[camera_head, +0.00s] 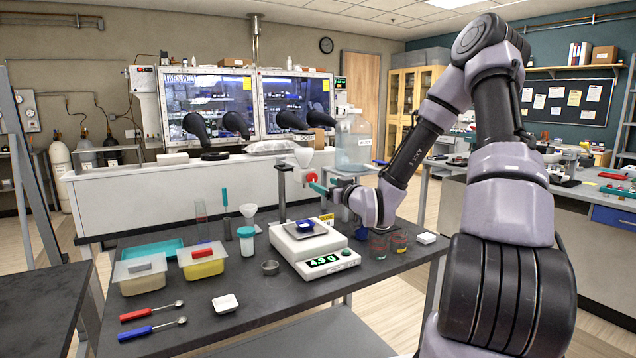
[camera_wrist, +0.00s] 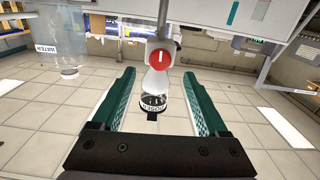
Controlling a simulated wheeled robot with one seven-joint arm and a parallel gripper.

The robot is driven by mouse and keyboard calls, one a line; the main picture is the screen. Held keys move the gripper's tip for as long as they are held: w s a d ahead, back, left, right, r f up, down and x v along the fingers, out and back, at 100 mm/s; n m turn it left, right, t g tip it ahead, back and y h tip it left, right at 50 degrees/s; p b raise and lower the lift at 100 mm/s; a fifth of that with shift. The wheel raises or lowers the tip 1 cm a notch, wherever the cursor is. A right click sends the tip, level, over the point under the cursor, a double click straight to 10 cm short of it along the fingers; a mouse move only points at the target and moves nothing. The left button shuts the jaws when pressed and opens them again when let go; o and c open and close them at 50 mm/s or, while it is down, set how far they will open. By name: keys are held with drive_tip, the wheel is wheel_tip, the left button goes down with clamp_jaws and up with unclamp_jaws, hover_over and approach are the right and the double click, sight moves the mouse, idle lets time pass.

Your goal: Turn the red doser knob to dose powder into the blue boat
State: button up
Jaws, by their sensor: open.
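The red doser knob (camera_head: 311,177) is on the front of the white doser (camera_head: 303,158), which is held on a dark post above the balance. In the wrist view the knob (camera_wrist: 159,58) is a red disc with a pale mark, just beyond and between the tips of the teal fingers. My gripper (camera_head: 322,187) is open and empty, close to the knob; its spread fingers also show in the wrist view (camera_wrist: 159,76). The blue boat (camera_head: 305,226) sits on the pan of the white balance (camera_head: 318,250), below the doser. The green display appears to read 4.9 g.
Red and blue spoons (camera_head: 152,329) lie at front left. Small beakers (camera_head: 378,247) stand at right, beneath my arm. The front of the dark table is mostly clear.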

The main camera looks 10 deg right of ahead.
drive_tip(key=v, duration=0.4)
drive_tip(key=shift+s, duration=0.1)
drive_tip(key=s+d+r+m+g+h, duration=0.45)
drive_tip(key=s+r+g+h, duration=0.2)
drive_tip(key=s+r, duration=0.35)
drive_tip(key=s+a+r+m+g+y, duration=0.1)
drive_tip(key=s+r+m+g, duration=0.1)
drive_tip(key=s, duration=0.7)
drive_tip(key=s+a+r+m+g+y, duration=0.1)
drive_tip(key=s+r+y, duration=0.1)
drive_tip(key=s, duration=0.7)
drive_tip(key=shift+s+a+r+m+g, duration=0.25)
drive_tip(key=shift+s+r+m+g, duration=0.1)
drive_tip(key=shift+r, duration=0.5)
drive_tip(key=shift+w, duration=0.15)
